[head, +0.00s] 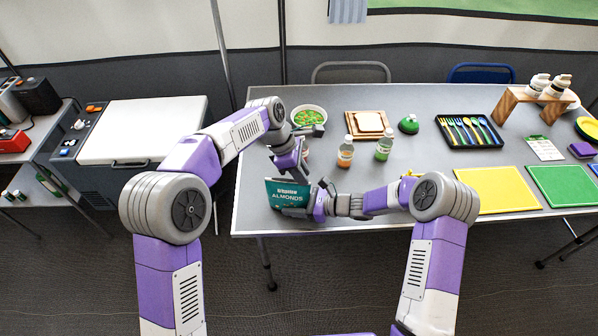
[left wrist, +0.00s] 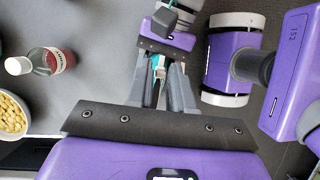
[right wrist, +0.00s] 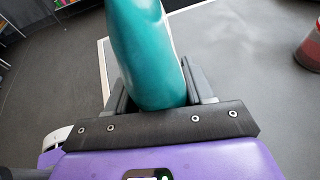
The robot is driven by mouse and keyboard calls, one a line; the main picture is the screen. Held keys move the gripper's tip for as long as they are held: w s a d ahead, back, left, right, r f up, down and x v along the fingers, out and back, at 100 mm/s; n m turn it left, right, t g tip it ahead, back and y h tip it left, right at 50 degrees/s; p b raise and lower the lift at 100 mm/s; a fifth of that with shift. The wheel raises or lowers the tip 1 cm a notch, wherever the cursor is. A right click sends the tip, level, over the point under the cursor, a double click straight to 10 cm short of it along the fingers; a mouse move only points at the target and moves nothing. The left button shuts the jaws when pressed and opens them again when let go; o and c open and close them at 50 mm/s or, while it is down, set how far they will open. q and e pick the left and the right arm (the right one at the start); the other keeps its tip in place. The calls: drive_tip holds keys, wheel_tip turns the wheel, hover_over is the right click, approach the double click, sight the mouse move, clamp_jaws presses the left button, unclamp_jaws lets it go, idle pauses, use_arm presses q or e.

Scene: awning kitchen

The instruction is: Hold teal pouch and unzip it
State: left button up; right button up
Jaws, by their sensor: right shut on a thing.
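The teal pouch (head: 287,190), labelled ALMONDS, stands upright near the table's front left edge. My right gripper (head: 298,208) is shut on the pouch from the right. In the right wrist view the pouch (right wrist: 150,55) rises between the two fingers. My left gripper (head: 299,178) points down just above the pouch's top edge. In the left wrist view its fingers (left wrist: 163,72) stand a narrow gap apart, with a bit of teal (left wrist: 157,62) showing between and beyond them. The zip itself is too small to make out, and I cannot tell whether the fingers touch it.
A bowl of green food (head: 309,115) stands behind the left gripper. Two bottles (head: 345,153) (head: 384,147) stand to the right of the pouch. A red bottle (left wrist: 50,61) is close to the left gripper. The yellow board (head: 482,190) lies further right.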

use_arm(q)
drive_tip(key=shift+o, duration=1.2)
drive_tip(key=shift+a+r, duration=0.1)
drive_tip(key=v, duration=1.1)
drive_tip(key=shift+r, duration=0.35)
drive_tip(key=shift+w+a, duration=0.1)
drive_tip(key=shift+a, duration=0.1)
drive_tip(key=v, duration=0.7)
drive_tip(key=shift+r, duration=0.2)
drive_tip(key=shift+a, duration=0.1)
use_arm(e)
drive_tip(key=o, duration=1)
